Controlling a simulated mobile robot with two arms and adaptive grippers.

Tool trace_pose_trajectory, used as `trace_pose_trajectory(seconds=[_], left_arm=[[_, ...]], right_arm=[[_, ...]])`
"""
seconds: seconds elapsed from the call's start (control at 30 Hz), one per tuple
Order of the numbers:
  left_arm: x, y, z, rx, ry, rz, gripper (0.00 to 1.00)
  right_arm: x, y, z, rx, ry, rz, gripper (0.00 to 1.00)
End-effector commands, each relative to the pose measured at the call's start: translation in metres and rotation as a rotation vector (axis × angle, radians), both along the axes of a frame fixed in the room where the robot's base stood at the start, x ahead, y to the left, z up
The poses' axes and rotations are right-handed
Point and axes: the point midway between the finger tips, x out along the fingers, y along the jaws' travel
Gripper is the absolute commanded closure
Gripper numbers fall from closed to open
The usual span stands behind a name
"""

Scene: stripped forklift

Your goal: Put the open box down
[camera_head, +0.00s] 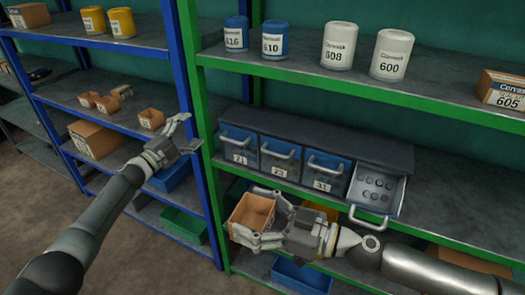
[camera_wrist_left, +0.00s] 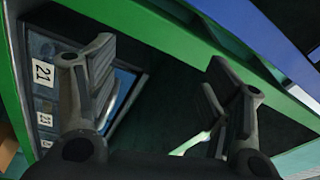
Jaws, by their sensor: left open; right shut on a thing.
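A small open brown box (camera_head: 254,213) is in my right gripper (camera_head: 262,222), in front of the green-framed shelf in the head view. The right gripper's fingers are shut on it, and its open top faces up, slightly tilted. My left gripper (camera_head: 183,132) is open and empty near the blue and green shelf posts. In the left wrist view, its two fingers (camera_wrist_left: 160,95) are spread apart with nothing between them. The underside of the held box is hidden.
A drawer unit (camera_head: 290,128) stands on the middle shelf; its rightmost drawer (camera_head: 376,190) is pulled out near my right arm. Small open boxes (camera_head: 107,104) sit on the left shelf. Cans (camera_head: 340,46) stand on the upper shelf. A green post (camera_head: 199,120) separates the shelves.

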Motion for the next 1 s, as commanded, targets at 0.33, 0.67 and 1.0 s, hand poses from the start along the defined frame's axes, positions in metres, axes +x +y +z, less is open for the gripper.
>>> trace_pose_trajectory(seconds=[0.33,0.67,1.0], left_arm=[[-0.065,-0.156,0.127,0.163,-0.225,-0.54,0.27],[-0.213,-0.272,0.156,0.598,-0.231,-1.214,0.27],[-0.303,-0.238,0.138,1.416,0.116,-1.568,0.27]], right_arm=[[0.0,0.0,0.0,0.0,0.0,0.0,0.49],[0.0,0.0,0.0,0.0,0.0,0.0,0.49],[0.0,0.0,0.0,0.0,0.0,0.0,0.49]])
